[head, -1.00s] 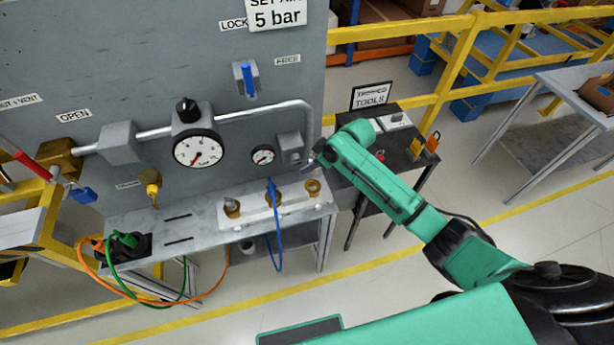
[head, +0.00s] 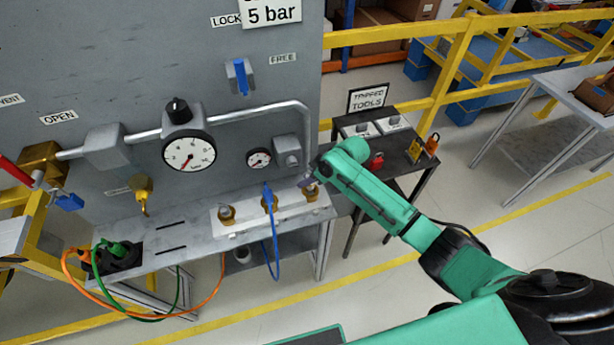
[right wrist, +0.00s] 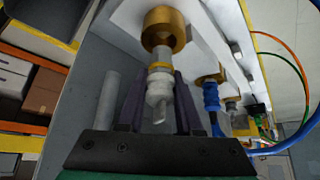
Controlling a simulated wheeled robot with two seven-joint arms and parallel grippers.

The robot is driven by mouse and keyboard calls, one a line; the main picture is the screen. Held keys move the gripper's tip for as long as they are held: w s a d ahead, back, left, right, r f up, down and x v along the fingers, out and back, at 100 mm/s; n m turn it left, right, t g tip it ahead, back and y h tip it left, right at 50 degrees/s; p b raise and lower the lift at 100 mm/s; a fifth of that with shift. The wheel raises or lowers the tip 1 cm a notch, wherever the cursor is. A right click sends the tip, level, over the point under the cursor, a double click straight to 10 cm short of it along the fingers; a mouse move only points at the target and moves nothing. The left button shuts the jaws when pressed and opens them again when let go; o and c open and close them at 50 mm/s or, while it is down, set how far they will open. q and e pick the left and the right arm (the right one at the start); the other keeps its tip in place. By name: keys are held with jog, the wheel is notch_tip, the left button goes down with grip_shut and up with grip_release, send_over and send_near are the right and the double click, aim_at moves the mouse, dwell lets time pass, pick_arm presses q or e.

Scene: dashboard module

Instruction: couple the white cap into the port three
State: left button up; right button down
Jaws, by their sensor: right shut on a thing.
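The white cap (right wrist: 158,90) is between the fingers of my right gripper (right wrist: 157,96), which is shut on it. Its gold ring and narrow front end point at a brass port (right wrist: 165,22), in line with it. The front end meets the port's mouth in the right wrist view; how deep it sits I cannot tell. In the head view my right gripper (head: 308,181) is over the rightmost brass port (head: 311,194) of the white block (head: 292,211), mostly hiding the cap. The middle port holds a blue hose connector (head: 269,198). My left gripper is out of view.
The left port (head: 226,213) has a fitting in it. The blue hose (head: 276,255) hangs in front of the bench. Gauges and a pipe (head: 240,118) are on the grey panel behind. A dark tool table (head: 400,165) stands right of the bench.

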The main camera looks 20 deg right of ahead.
jog(key=shift+f, duration=0.1)
dwell(0.5)
jog(key=shift+p, duration=0.65)
dwell(0.7)
jog(key=shift+f+b, duration=0.8)
jog(key=shift+f, duration=0.25)
jog(key=c, duration=0.5)
grip_release()
jog(key=b+v, duration=0.1)
jog(key=v, duration=1.3)
jog(key=shift+r, duration=0.3)
